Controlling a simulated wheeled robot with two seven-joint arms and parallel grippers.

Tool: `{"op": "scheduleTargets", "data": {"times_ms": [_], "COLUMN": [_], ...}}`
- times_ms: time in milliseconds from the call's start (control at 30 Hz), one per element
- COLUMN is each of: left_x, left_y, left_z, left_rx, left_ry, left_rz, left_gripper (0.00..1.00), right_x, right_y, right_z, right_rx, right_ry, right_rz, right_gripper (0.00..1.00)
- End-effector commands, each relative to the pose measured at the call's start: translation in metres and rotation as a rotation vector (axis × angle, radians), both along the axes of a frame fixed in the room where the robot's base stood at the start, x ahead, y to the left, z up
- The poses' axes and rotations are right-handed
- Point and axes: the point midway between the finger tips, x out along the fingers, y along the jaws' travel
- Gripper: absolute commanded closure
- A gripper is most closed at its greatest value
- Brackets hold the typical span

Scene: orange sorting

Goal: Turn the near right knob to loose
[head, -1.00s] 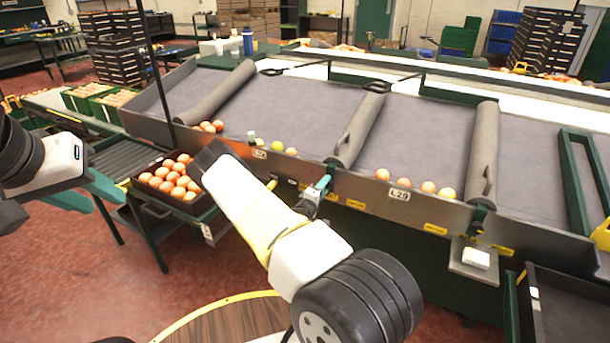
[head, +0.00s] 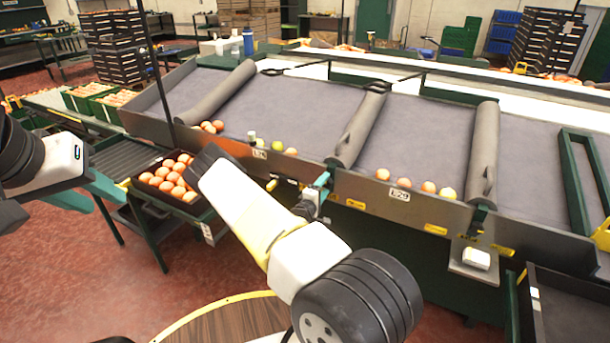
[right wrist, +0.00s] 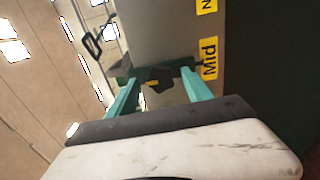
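A dark knob (right wrist: 160,78) with a small yellow mark shows in the right wrist view, in front of a green bracket. My right gripper (right wrist: 160,92) is open, with one teal finger on each side of the knob and visible gaps between. A yellow label reading "Mid" (right wrist: 209,58) is right of the knob. In the head view my right gripper (head: 318,186) is at the front rail, below the middle roller; the knob there is hidden. My left gripper (head: 97,197) is open and empty at the left edge, over the floor.
The sloped grey sorting table (head: 420,130) has padded dividers and a few fruits along its front rail. Further yellow labels (head: 435,229) sit on the rail. A crate of oranges (head: 150,193) stands on a side stand. A small shelf (head: 470,268) juts out at the right.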

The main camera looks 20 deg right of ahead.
Motion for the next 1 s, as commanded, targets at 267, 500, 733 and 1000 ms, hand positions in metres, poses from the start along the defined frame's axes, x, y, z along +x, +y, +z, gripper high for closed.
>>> {"op": "scheduleTargets", "data": {"times_ms": [267,500,733,1000], "left_x": [0.0,0.0,0.0,0.0], "left_y": [0.0,0.0,0.0,0.0], "left_z": [0.0,0.0,0.0,0.0], "left_rx": [0.0,0.0,0.0,0.0], "left_ry": [0.0,0.0,0.0,0.0], "left_rz": [0.0,0.0,0.0,0.0], "left_gripper": [0.64,0.64,0.64,0.64], "right_x": [0.0,-0.017,-0.041,-0.051], "right_y": [0.0,0.02,0.049,0.06], "right_z": [0.001,0.001,0.0,0.001], "right_rx": [0.0,-0.001,0.001,-0.001], "right_ry": [-0.003,-0.001,-0.001,-0.002], "right_rz": [-0.001,0.001,0.001,0.0], "right_gripper": [0.41,0.41,0.41,0.41]}}
